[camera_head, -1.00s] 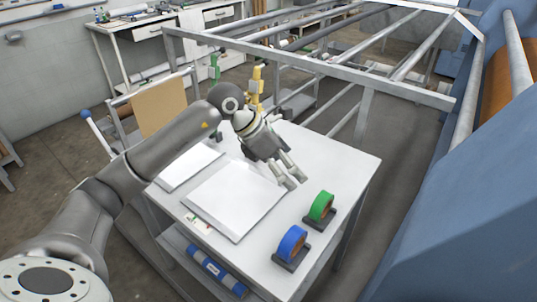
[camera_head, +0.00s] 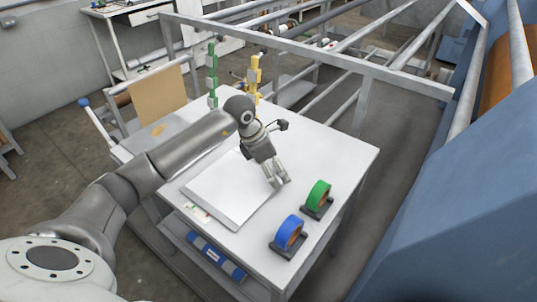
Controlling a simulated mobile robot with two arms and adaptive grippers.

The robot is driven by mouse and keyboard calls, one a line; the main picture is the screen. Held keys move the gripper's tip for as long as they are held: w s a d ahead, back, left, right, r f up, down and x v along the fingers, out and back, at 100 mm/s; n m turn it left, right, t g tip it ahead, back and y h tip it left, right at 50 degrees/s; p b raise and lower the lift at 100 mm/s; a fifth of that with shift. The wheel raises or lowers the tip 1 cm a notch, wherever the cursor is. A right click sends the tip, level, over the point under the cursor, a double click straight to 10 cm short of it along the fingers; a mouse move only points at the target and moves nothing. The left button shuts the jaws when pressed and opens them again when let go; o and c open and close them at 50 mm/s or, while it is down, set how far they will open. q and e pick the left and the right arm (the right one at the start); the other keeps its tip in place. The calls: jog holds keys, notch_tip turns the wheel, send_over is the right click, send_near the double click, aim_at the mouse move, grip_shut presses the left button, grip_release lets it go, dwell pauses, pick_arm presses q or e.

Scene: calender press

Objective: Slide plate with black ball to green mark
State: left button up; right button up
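My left gripper (camera_head: 278,183) points down over the right edge of a white flat plate (camera_head: 228,206) on the white table (camera_head: 341,156). Its fingers lie close together in this view, and I cannot tell whether they are open or touch the plate. A small dark knob-like thing (camera_head: 283,125) shows beside the gripper's wrist; I cannot tell whether it is the black ball or part of my gripper. No clear green mark shows on the table; my arm hides part of the tabletop. My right gripper is out of view.
A green tape roll (camera_head: 317,196) and a blue tape roll (camera_head: 289,232) stand on dark holders at the table's right front. Green (camera_head: 212,76) and yellow (camera_head: 253,78) upright pieces stand at the back. A metal frame (camera_head: 330,58) lies behind; a blue machine (camera_head: 455,210) is at right.

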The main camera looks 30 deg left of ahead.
pick_arm(q)
jog(key=shift+w+d+f, duration=0.1)
jog(key=shift+w+f, duration=0.05)
jog(key=shift+f, duration=0.35)
